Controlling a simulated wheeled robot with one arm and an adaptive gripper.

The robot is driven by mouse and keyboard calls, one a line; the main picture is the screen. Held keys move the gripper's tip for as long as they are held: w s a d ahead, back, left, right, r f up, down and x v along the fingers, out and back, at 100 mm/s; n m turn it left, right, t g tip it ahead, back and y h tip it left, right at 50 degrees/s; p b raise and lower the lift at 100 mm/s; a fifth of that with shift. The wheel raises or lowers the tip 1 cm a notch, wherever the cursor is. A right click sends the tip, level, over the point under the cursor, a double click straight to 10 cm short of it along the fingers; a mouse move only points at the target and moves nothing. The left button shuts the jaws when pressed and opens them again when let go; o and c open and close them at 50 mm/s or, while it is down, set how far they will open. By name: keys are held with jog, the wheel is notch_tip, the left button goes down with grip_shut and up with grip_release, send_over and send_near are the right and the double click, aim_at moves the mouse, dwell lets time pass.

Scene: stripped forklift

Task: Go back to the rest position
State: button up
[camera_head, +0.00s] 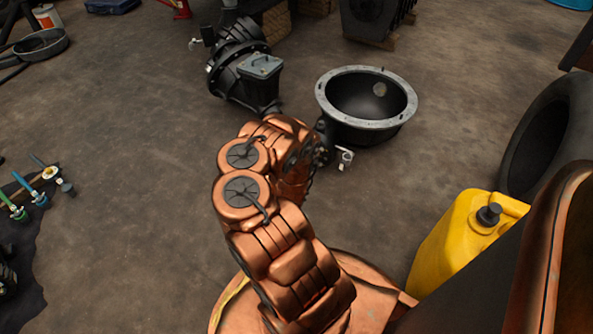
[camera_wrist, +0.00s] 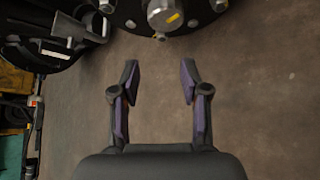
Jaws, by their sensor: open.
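My arm, copper-coloured and folded, fills the lower middle of the head view. My gripper shows in the wrist view (camera_wrist: 159,85) with its two dark fingers apart and nothing between them. The fingers have purple inner pads. Bare brown floor lies behind the gap between them. In the head view my gripper is mostly hidden behind the arm links.
A black bowl-shaped housing with a grey rim (camera_head: 333,117) and a black axle-like part with a grey box (camera_head: 259,68) lie beyond my arm. A yellow canister (camera_head: 448,243) and a tyre (camera_head: 535,140) stand at right. The left floor is largely clear.

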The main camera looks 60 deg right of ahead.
jog(key=shift+v, duration=1.4)
